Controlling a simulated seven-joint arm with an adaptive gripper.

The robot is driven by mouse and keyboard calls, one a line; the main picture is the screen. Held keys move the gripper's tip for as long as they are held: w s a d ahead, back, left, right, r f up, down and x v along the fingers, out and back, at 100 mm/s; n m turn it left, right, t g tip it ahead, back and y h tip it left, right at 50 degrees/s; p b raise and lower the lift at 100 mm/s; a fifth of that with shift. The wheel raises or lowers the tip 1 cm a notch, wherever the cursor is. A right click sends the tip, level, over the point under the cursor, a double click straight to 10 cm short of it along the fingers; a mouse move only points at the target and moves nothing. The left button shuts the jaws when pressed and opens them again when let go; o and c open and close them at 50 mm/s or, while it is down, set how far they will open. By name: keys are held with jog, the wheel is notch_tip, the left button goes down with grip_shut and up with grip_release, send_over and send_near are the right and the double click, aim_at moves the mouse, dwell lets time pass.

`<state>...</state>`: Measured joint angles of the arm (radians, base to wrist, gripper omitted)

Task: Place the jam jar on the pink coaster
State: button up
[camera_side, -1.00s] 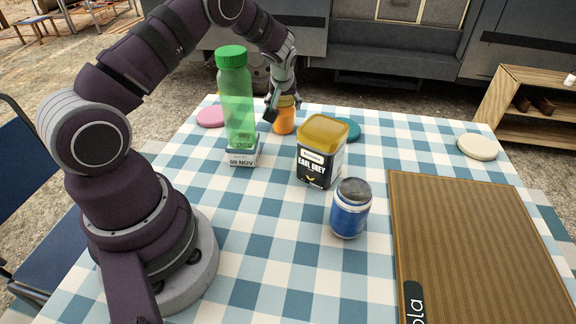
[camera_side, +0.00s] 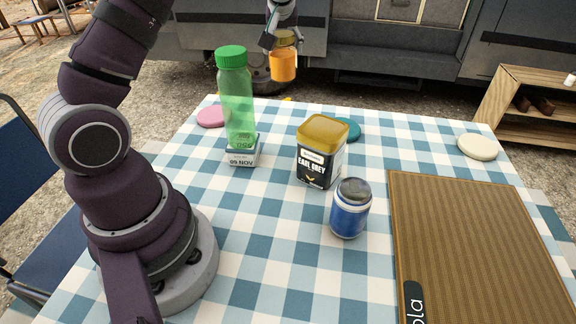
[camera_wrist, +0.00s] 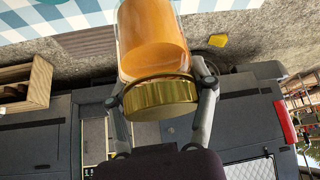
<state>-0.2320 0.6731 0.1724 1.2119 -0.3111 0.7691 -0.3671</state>
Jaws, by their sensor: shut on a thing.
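The jam jar (camera_side: 283,66), with orange contents and a gold lid, hangs in the air above the far edge of the table in the side view. My gripper (camera_side: 283,40) is shut on it near the lid. In the wrist view the jam jar (camera_wrist: 152,40) fills the top middle, and my gripper's fingers (camera_wrist: 162,95) press either side of its gold lid. The pink coaster (camera_side: 211,117) lies flat at the table's far left, bare as far as I see, left of and below the jar. It does not show in the wrist view.
A green bottle (camera_side: 236,95) stands on a small date block (camera_side: 242,157), right of the pink coaster.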

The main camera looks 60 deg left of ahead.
jog(key=s+a+r, duration=0.1)
jog(key=s+r, duration=0.1)
jog(key=s, duration=1.9)
send_over(216, 110)
jog(key=shift+s+f, duration=0.1)
jog(key=shift+f, duration=6.7)
jog(key=shift+f, duration=0.15)
jog(key=o, duration=1.2)
jog(key=shift+d, duration=0.1)
